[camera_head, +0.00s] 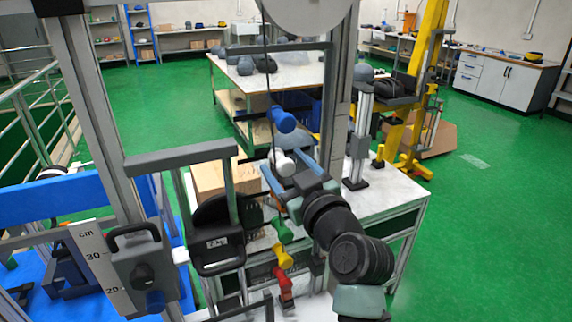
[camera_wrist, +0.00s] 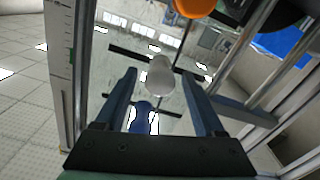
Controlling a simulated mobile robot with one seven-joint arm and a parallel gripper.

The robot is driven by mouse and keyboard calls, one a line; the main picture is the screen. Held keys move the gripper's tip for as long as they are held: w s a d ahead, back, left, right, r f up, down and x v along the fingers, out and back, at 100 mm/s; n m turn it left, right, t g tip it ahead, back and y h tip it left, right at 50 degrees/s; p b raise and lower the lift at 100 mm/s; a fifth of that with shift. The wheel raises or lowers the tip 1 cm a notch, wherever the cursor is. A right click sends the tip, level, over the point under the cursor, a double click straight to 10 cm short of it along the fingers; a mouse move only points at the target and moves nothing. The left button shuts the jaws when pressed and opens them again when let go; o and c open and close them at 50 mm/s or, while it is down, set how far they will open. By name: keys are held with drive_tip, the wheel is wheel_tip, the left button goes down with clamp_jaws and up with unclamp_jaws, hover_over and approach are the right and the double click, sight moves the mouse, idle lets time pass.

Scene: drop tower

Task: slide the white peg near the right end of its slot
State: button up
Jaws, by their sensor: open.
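The white peg (camera_head: 285,164) has a rounded head and stands out below the blue peg (camera_head: 282,119) in the head view. In the wrist view the white peg (camera_wrist: 160,77) sits between the two blue fingers of my gripper (camera_wrist: 159,75), with a visible gap on each side. My gripper (camera_head: 281,161) is open around it, reaching in from the lower right in the head view. A dark slot (camera_wrist: 128,53) shows on both sides of the white peg in the wrist view, with the peg near its middle. The blue peg (camera_wrist: 143,118) appears nearer my palm.
Green (camera_head: 282,230), yellow (camera_head: 283,256) and red (camera_head: 284,283) pegs stand in a column below. A black weight carriage (camera_head: 216,240) and a grey upright (camera_head: 337,100) flank the pegs. A cardboard box (camera_head: 212,178) sits on the white table (camera_head: 385,195) behind.

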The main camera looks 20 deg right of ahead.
clamp_jaws()
idle(1.4)
